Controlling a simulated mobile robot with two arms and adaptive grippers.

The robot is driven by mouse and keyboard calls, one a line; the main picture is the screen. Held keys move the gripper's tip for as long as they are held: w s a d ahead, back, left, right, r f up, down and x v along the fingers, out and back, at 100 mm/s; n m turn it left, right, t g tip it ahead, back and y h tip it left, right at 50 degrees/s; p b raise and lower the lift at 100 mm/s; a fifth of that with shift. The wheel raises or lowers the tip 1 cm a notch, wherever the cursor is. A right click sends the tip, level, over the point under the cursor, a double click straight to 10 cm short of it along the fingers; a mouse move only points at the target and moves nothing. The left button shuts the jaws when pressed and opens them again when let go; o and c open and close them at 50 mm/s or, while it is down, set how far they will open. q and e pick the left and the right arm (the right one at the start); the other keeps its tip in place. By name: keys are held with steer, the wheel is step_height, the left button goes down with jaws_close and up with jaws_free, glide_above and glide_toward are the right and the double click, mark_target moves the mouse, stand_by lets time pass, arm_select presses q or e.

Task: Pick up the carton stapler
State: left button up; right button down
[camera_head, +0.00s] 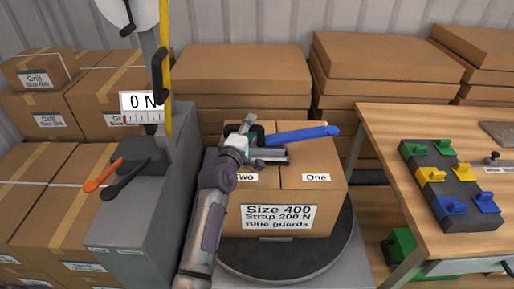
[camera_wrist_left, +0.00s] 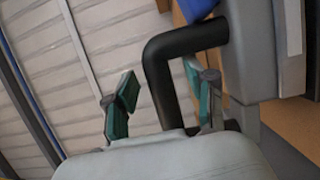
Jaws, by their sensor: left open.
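The carton stapler (camera_head: 303,134) lies on top of a closed carton (camera_head: 320,205) labelled "Size 400, Strap 200 N, Blue guards". It has a long blue lever pointing right, a grey body and a black loop handle. My left gripper (camera_head: 250,132) is at the stapler's left end, above the carton top. In the left wrist view, the open green-padded fingers (camera_wrist_left: 160,103) stand on either side of the stapler's black loop handle (camera_wrist_left: 160,70). A gap shows between the left finger and the handle; contact on the right side is unclear. The grey body (camera_wrist_left: 262,50) is at the right.
The carton stands on a dark round turntable (camera_head: 290,262). A grey strapping machine (camera_head: 150,200) with orange and black levers stands left. A wooden table (camera_head: 385,145) with a block of coloured clips (camera_head: 450,185) is at right. Stacked cartons (camera_head: 240,70) fill the back.

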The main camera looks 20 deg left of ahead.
arm_select(q)
jaws_close()
steer(key=shift+r, duration=0.2)
stand_by(0.3)
